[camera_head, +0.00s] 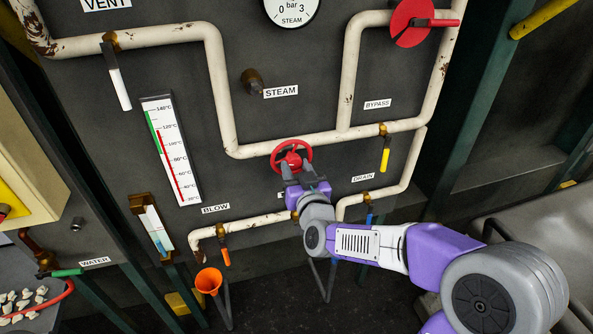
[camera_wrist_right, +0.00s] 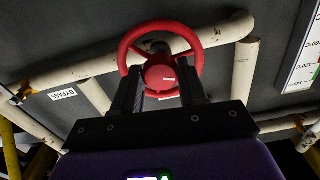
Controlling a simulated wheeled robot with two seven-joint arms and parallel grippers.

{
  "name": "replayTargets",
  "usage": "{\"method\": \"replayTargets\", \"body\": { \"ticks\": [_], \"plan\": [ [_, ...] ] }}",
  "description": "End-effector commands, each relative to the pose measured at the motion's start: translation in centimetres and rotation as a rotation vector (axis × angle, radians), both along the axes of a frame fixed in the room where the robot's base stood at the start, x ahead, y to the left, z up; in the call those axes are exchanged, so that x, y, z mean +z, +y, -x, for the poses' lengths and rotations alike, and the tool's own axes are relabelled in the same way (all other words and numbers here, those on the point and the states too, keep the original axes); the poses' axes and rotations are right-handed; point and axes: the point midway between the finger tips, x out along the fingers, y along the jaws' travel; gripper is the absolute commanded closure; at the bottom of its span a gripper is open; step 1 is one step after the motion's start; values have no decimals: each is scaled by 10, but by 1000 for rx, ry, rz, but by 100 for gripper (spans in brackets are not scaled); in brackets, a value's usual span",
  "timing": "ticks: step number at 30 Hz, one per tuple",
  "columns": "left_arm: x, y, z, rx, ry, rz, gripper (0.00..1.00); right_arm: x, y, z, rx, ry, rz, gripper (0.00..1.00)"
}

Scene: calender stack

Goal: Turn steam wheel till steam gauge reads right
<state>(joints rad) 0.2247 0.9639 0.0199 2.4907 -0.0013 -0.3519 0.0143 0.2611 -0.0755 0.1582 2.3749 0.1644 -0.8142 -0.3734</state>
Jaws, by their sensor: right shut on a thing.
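A red handwheel (camera_head: 291,152) stands in front of the cream pipe at the middle of the panel; it also shows in the right wrist view (camera_wrist_right: 196,37). My right gripper (camera_head: 298,171) is shut on it, its two dark fingers on either side of the hub (camera_wrist_right: 160,78). I cannot tell whether the wheel is seated on a stem. A bare brass stub (camera_head: 252,82) sits beside the STEAM label (camera_head: 281,91). The steam gauge (camera_head: 291,10) is cut off by the top edge; 0, 3 and bar show, but no needle. My left gripper is out of view.
Cream pipes (camera_head: 219,95) frame the wheel. A red disc with a handle (camera_head: 410,22) is at the upper right. Yellow (camera_head: 385,160), orange (camera_head: 226,257) and blue levers hang below the pipes. A thermometer (camera_head: 171,150) and an orange funnel (camera_head: 208,281) are at left.

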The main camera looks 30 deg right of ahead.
Motion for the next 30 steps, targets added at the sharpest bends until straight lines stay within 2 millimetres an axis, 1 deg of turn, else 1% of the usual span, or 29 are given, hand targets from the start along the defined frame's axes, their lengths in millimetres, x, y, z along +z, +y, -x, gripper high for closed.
{"method": "replayTargets", "body": {
  "ticks": [1, 3, 6, 9, 13, 21, 22, 26, 30],
  "plan": [
    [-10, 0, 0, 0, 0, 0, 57, -3, 0, 0, -1, -13, -30, 88],
    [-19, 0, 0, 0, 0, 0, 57, -3, 1, 0, 1, -27, -83, 88],
    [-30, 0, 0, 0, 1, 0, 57, -3, 1, 0, 0, -46, -160, 88],
    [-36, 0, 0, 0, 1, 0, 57, -3, 1, 0, -1, -57, -220, 88],
    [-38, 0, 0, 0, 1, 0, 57, -1, 1, 0, -1, -64, -254, 88],
    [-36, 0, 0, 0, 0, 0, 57, 0, 1, 0, -1, -62, -256, 88],
    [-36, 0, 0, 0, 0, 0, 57, 0, 1, 0, -1, -62, -256, 53],
    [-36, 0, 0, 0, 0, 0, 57, 0, 1, 0, 0, -62, -256, 33],
    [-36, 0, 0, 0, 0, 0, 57, 0, 1, 0, 0, -62, -255, 32]
  ]
}}
